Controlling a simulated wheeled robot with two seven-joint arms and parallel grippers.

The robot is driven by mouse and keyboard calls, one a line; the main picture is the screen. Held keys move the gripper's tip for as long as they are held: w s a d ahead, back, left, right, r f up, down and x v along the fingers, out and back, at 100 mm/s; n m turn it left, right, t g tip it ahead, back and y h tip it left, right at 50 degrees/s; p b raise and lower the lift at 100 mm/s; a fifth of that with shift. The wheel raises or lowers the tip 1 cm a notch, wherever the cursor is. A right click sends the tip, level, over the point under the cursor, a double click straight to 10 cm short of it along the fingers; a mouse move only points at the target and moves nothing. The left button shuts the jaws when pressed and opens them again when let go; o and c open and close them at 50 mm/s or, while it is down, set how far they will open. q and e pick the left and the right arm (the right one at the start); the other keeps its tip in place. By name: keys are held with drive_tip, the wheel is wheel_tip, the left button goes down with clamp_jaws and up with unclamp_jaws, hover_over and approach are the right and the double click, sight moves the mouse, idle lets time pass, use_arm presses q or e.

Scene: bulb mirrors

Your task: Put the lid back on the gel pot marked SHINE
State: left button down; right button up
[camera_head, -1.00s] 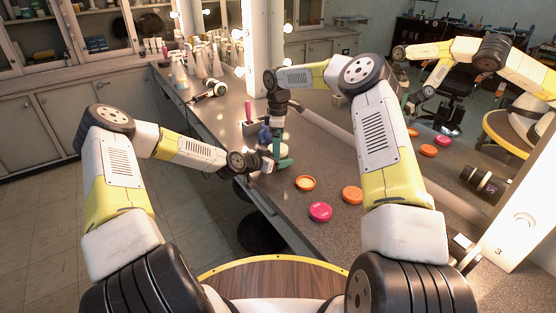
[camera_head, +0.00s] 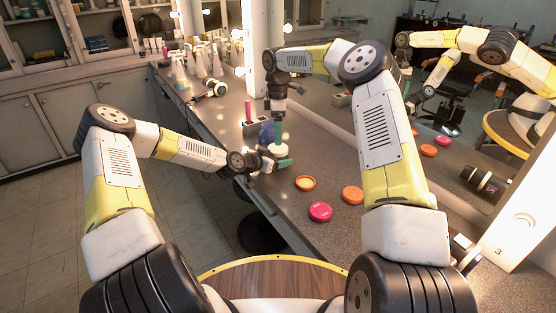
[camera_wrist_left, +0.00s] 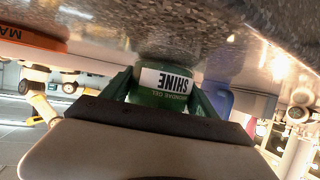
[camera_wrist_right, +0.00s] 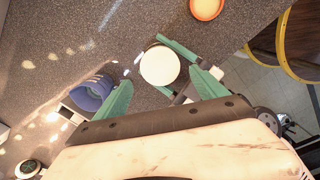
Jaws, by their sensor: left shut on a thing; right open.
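The green gel pot (camera_wrist_left: 165,80) has a white label reading SHINE, upside down in the left wrist view. It stands on the counter between the fingers of my left gripper (camera_head: 277,163), which is shut on it. A pale round disc (camera_wrist_right: 160,65), which looks like a white lid, lies over the pot's top; it also shows in the head view (camera_head: 279,149). Its seam with the pot is hidden. My right gripper (camera_head: 278,137) is open above the disc, fingers pointing down. In the right wrist view its green fingers stand apart on either side, clear of the disc.
A blue item (camera_wrist_right: 92,92) stands close beside the pot. Near it is a grey holder (camera_head: 252,127). A mirror runs along the right.

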sight(278, 147)
drive_tip(key=shift+r+n, duration=1)
drive_tip(key=shift+r, duration=0.05)
drive_tip(key=shift+f, duration=4)
drive_tip(key=c, duration=1.3)
drive_tip(key=m, duration=0.3)
